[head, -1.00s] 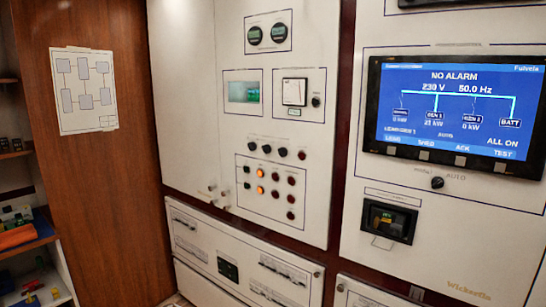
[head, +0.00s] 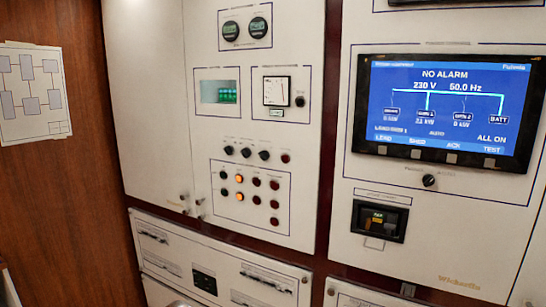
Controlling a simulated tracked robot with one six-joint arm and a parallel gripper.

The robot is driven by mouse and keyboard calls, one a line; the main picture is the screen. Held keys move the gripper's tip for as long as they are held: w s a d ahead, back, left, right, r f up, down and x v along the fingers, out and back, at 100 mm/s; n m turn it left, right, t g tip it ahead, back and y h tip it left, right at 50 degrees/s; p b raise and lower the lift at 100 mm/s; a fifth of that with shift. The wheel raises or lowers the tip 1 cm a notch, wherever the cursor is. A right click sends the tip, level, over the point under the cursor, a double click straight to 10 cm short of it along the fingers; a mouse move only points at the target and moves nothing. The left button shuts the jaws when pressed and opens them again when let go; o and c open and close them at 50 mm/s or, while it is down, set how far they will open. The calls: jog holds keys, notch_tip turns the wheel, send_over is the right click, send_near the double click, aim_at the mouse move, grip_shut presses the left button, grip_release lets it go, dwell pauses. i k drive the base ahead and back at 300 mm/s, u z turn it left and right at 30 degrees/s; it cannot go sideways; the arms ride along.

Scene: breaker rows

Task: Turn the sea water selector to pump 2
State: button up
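A white panel shows in the head view. A row of several small black knobs (head: 246,152) sits at its middle, with a dark red one at the right end. Below it are rows of dark buttons and lamps, two of them lit orange (head: 239,178). Another black knob (head: 299,101) sits beside a white meter (head: 276,91). One more knob (head: 429,180) is under the screen. The labels are too small to read, so I cannot tell which knob is the sea water selector or where it points. My gripper is not in view.
A blue screen (head: 447,107) reading "NO ALARM" is on the right panel, with a black breaker (head: 380,220) below. A lower white panel (head: 220,262) runs under the knobs. A wooden wall (head: 60,205) with a pinned diagram (head: 32,92) stands at left.

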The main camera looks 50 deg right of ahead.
aim_at(264, 155)
jog(key=z, duration=0.2)
jog(key=i, duration=0.85)
jog(key=u, duration=0.2)
